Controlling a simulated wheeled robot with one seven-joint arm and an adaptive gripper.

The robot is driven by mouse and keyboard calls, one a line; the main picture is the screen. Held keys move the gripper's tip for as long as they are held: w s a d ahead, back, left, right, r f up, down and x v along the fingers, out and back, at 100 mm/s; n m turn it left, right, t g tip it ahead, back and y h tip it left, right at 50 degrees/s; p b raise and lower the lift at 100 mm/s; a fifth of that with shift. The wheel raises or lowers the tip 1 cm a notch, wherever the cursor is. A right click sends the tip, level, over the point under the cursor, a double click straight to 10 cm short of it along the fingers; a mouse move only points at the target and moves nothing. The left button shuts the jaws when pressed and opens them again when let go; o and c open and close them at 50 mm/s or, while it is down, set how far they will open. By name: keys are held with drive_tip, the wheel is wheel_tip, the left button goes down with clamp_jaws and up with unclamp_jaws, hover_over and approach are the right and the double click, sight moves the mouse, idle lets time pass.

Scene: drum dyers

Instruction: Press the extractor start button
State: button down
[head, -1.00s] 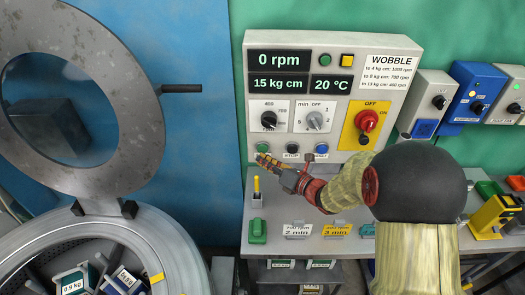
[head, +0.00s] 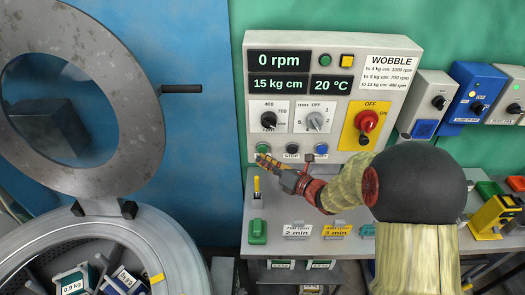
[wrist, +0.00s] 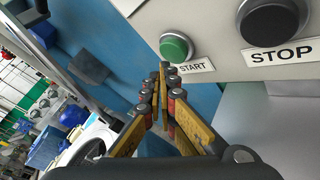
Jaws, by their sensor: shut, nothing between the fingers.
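The extractor control panel (head: 290,85) is a grey box on the green wall, showing 0 rpm, 15 kg cm and 20 °C. The green start button (head: 263,148) is at its lower left. In the wrist view the green button (wrist: 175,47) has a START label beside it. The black stop button (wrist: 272,20) is to its right, also seen in the head view (head: 292,149). My gripper (head: 262,161) is shut and empty, its tips just below the start button. In the wrist view the fingertips (wrist: 163,68) appear close to the button's lower edge; I cannot tell whether they touch.
A blue button (head: 321,149) and a red switch (head: 367,121) are on the same panel. The open round lid (head: 135,130) and drum (head: 165,235) are at left. A grey shelf (head: 270,205) with labelled blocks lies below the panel.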

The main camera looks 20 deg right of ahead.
drive_tip(key=shift+w+d+b, duration=0.3)
drive_tip(key=shift+w+b, duration=0.5)
drive_tip(key=shift+b, duration=0.35)
idle(0.6)
drive_tip(key=shift+s, duration=0.1)
idle(0.3)
drive_tip(key=shift+s+a+b, duration=0.3)
drive_tip(key=shift+s+b, duration=0.1)
drive_tip(key=shift+s, duration=0.3)
drive_tip(key=shift+s, duration=0.1)
drive_tip(key=s, duration=0.1)
drive_tip(key=s+a+b, duration=0.1)
drive_tip(key=s, duration=0.2)
drive_tip(key=shift+s+a, duration=0.25)
drive_tip(key=shift+s, duration=0.05)
idle(0.6)
